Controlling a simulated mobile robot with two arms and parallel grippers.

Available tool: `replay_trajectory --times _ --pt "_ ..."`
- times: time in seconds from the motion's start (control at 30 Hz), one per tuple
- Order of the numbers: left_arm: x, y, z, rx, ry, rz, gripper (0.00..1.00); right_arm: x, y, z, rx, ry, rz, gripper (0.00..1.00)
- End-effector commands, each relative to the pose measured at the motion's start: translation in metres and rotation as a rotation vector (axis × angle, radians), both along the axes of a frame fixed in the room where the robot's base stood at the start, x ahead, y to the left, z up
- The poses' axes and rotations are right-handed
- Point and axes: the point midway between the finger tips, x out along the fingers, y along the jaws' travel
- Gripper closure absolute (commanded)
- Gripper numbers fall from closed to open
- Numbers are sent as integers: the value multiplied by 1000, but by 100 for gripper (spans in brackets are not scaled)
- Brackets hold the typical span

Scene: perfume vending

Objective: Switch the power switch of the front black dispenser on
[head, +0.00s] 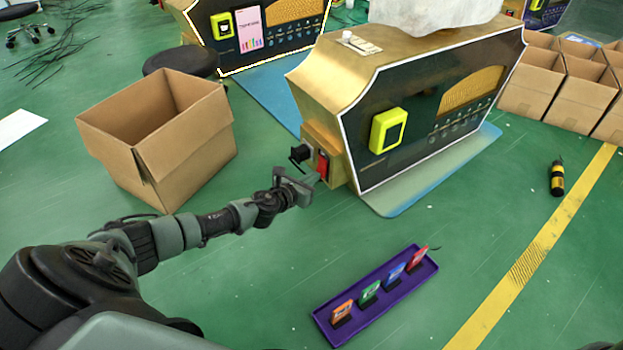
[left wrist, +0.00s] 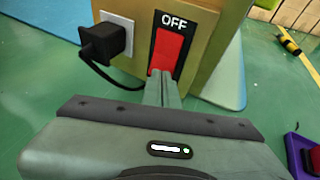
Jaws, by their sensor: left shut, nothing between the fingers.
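The front black dispenser (head: 430,125) has gold sides and stands on a blue mat, its dark front facing right. Its red power switch (head: 322,165) is on the lower left gold side, next to a black plug. In the left wrist view the red switch (left wrist: 168,50) sits in a black plate marked OFF at the top. My left gripper (head: 314,180) is shut and empty. In the left wrist view its fingertips (left wrist: 162,76) are at the lower end of the switch; I cannot tell whether they touch it. My right gripper is not in view.
An open cardboard box (head: 165,150) stands left of the dispenser. A purple tray (head: 375,298) with several coloured cards lies on the floor in front. The black plug (left wrist: 103,42) and its cable are just left of the switch. Green floor is clear around my left forearm.

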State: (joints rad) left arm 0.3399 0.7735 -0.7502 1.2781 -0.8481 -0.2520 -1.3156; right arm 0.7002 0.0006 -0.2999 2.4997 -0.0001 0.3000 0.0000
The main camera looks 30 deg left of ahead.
Motion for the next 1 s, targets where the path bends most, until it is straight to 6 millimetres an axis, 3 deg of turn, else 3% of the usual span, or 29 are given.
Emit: replay_trajectory --times 0.63,1.0 --pt "10 0 -4 1 1 0 100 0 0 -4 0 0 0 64" --pt "-14 1 7 1 1 0 100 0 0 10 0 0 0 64"
